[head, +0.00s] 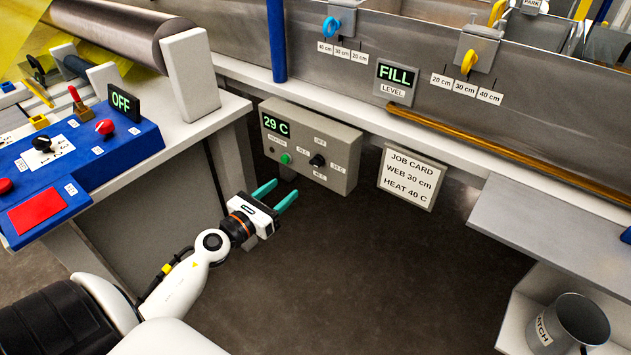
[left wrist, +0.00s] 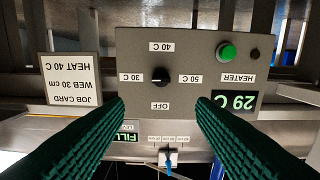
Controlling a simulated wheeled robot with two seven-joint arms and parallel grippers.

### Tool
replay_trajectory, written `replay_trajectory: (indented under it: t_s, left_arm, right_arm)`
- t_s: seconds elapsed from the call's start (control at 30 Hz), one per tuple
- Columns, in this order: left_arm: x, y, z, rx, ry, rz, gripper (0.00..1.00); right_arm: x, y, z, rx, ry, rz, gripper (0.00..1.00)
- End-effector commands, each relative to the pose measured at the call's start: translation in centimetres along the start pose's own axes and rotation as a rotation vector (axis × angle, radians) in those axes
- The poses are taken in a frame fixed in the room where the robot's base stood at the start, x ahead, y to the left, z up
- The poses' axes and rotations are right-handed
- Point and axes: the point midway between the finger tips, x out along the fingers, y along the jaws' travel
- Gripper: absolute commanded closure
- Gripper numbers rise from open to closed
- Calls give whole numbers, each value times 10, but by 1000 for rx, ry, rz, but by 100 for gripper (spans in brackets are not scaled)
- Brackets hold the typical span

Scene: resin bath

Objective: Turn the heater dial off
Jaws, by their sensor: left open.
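The heater box (head: 345,178) is a grey panel under the bath edge, with a green 29 C display (head: 276,125). Its black heater dial (head: 317,160) has labels OFF, 30 C, 40 C and 50 C around it. The dial also shows in the left wrist view (left wrist: 160,77), where the panel is upside down; its light mark seems to face 30 C, but it is small. My left gripper (head: 284,188) is open and empty in front of the box, apart from the dial. In the left wrist view its green fingers (left wrist: 161,102) lie either side of the dial's line.
A green button (head: 286,158) is on the same box. A job card (head: 411,178) reading WEB 30 cm, HEAT 40 C hangs to its right. A blue control desk (head: 85,165) stands left, a grey shelf (head: 545,225) right. The floor (head: 340,270) before the box is clear.

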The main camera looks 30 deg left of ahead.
Motion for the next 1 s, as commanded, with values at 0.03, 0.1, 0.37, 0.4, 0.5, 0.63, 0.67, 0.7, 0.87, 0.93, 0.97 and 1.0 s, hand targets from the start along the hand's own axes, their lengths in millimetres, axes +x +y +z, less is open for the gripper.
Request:
replay_trajectory:
  t_s: [0.03,0.1,0.37,0.4,0.5,0.63,0.67,0.7,0.87,0.93,0.97,1.0]
  left_arm:
    - [5,0,-2,1,2,1,49]
    - [15,0,-4,-1,2,-1,49]
    - [68,0,-3,-6,3,-1,49]
    - [75,0,-3,-7,3,-1,49]
    - [92,0,-1,-7,2,-2,49]
    - [107,0,0,-8,1,-2,49]
    - [110,0,0,-8,0,-2,49]
    - [112,0,0,-7,1,-2,49]
    - [117,0,0,-7,-1,-1,49]
    - [117,0,0,-7,-1,-1,49]
    - [117,0,0,-7,-1,-1,49]
    - [117,0,0,-7,-1,-1,49]
  right_arm:
    - [2,0,0,0,3,0,64]
    - [8,0,-1,-1,8,1,64]
    - [32,2,-4,-2,17,3,64]
    - [34,2,-5,-2,19,3,64]
    - [34,2,-5,-2,17,3,64]
    - [31,2,-4,-2,14,3,64]
    - [30,2,-3,-2,12,3,64]
    - [29,2,-3,-2,11,3,64]
    - [28,1,-3,-1,11,3,64]
    - [28,1,-2,-1,11,2,64]
    - [28,1,-2,-1,11,2,64]
    - [27,1,-2,-1,11,2,64]
